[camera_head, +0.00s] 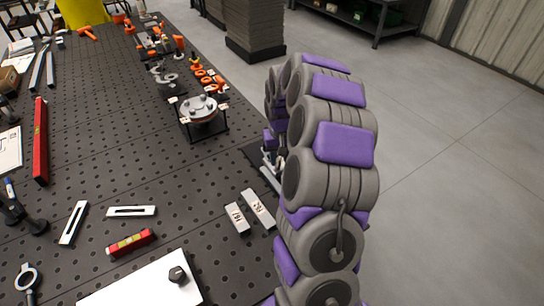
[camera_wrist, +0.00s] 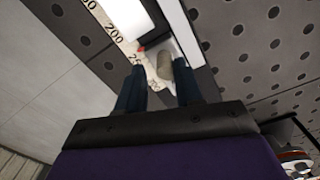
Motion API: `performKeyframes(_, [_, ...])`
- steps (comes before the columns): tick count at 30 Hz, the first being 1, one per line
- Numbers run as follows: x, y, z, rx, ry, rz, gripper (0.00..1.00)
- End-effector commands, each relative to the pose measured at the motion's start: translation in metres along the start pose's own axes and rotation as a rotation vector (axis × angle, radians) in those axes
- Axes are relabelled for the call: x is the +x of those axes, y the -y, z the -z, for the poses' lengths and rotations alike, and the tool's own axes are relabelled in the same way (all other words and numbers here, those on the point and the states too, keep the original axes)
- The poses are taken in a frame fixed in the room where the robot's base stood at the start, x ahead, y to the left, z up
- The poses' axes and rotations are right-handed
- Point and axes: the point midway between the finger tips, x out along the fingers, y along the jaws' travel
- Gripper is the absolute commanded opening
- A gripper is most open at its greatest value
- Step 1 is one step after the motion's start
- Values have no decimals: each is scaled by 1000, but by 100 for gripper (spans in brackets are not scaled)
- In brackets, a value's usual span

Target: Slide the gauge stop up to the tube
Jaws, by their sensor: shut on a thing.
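In the wrist view, my gripper (camera_wrist: 159,80) has its two dark blue fingers around a small pale rounded piece, which looks like the knob of the gauge stop (camera_wrist: 165,64). The fingers are shut on it. A red pointer (camera_wrist: 141,48) shows just beyond the left fingertip. A pale scale (camera_wrist: 116,32) with black numbers, 200 among them, runs beside the stop. A long white bar (camera_wrist: 181,30) lies beyond the fingers; I cannot tell whether it is the tube or part of the gauge. In the head view my arm hides the gripper and the stop.
The dark perforated table (camera_head: 120,170) holds a round flange fixture (camera_head: 201,110), two marked blocks (camera_head: 258,208), slotted plates (camera_head: 130,211), a small red level (camera_head: 130,243) and a long red level (camera_head: 40,140). A white plate (camera_head: 140,288) lies in front. Open floor (camera_head: 450,170) is at right.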

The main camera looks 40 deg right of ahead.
Motion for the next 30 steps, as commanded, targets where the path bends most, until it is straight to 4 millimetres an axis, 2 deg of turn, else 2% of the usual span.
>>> performKeyframes(3, [-2, -7, -4, 1, -7, -7, 19])
performKeyframes(19, [-1, -9, -11, 0, -4, -7, 18])
performKeyframes(30, [-2, -15, -28, 0, -5, -8, 20])
